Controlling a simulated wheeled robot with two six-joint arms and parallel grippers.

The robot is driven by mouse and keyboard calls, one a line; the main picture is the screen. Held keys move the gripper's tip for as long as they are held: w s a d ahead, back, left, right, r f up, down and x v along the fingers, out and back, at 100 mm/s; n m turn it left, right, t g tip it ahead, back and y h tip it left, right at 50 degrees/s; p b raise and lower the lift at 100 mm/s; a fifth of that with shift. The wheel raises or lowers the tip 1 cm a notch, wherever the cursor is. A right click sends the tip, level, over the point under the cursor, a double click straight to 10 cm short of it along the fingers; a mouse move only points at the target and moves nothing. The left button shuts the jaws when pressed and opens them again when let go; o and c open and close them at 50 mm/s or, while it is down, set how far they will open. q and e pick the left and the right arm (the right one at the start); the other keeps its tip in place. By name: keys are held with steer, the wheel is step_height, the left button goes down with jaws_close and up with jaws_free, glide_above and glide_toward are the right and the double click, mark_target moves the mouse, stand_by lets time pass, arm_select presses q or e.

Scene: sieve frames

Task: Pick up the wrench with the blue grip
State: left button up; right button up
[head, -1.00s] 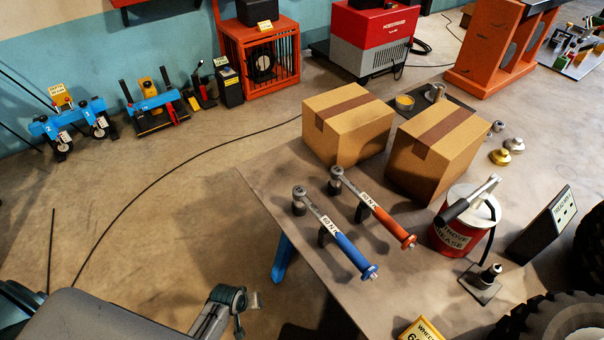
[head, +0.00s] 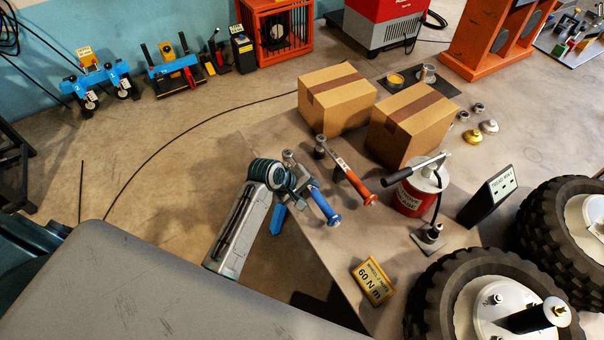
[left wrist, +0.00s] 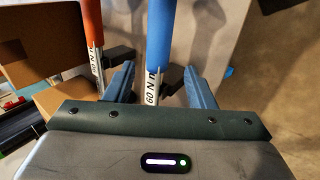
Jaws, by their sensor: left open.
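The wrench with the blue grip (head: 324,206) lies on a holder on the table, its grip end toward the front. In the left wrist view its blue grip (left wrist: 160,32) runs up the picture, with a white "60 N" label below. My left gripper (head: 302,186) is over its middle and hides part of it. In the left wrist view my open left gripper (left wrist: 160,82) has one finger on each side of the wrench; I cannot tell the height gap. A similar wrench with an orange-red grip (head: 356,186) lies to the right. My right gripper is not in view.
Two cardboard boxes (head: 335,103) stand behind the wrenches. A red grease can (head: 409,200) stands to their right. A yellow "60 N m" sign (head: 373,281) is near the front edge. Large tyres (head: 436,290) are at the right. The floor left of the table (head: 255,132) is mostly clear.

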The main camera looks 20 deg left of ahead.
mark_target(313, 192)
arm_select(q)
steer(key=shift+w+d+f+p, duration=0.25)
steer(key=shift+d+p, duration=0.05)
steer(key=shift+p, duration=0.05)
steer(key=p+x, duration=0.1)
steer(key=x, duration=0.3)
steer(key=shift+w+a+p, duration=0.1)
steer(key=shift+p, duration=0.3)
steer(key=shift+w+f, duration=0.15)
steer(key=shift+f, duration=0.1)
jaws_close()
steer(key=shift+r, duration=0.1)
